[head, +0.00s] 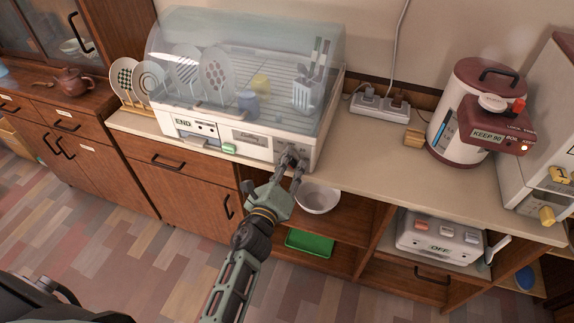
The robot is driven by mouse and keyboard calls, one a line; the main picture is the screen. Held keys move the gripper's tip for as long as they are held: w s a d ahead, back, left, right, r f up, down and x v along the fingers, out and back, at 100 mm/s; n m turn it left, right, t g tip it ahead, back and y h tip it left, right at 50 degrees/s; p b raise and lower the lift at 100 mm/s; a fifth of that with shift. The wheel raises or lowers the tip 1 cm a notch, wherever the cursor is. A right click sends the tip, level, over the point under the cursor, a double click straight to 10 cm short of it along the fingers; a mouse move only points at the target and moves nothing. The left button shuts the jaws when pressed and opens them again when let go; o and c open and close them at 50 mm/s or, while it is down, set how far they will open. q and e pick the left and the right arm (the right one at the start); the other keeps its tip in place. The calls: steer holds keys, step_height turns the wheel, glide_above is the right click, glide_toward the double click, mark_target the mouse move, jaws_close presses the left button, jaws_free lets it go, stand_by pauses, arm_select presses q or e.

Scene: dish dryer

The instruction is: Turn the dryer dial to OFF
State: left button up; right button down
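The dish dryer (245,148) stands on the counter with its clear cover down over plates, cups and a utensil holder. Its front panel has a small display reading END (183,123) and a green button (229,148). My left gripper (292,162) reaches up to the right end of this panel. Its two fingers are at the dial area and cover it. The dial itself and its setting cannot be made out. Whether the fingers are closed on the dial cannot be told. My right gripper is not in view.
A white bowl (317,197) sits on the shelf below the counter, close to my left gripper. A power strip (380,104) and a red-and-white water boiler (474,110) stand to the right. The counter (385,160) between dryer and boiler is mostly clear.

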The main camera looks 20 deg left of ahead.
arm_select(q)
steer(key=c, duration=0.6)
jaws_close()
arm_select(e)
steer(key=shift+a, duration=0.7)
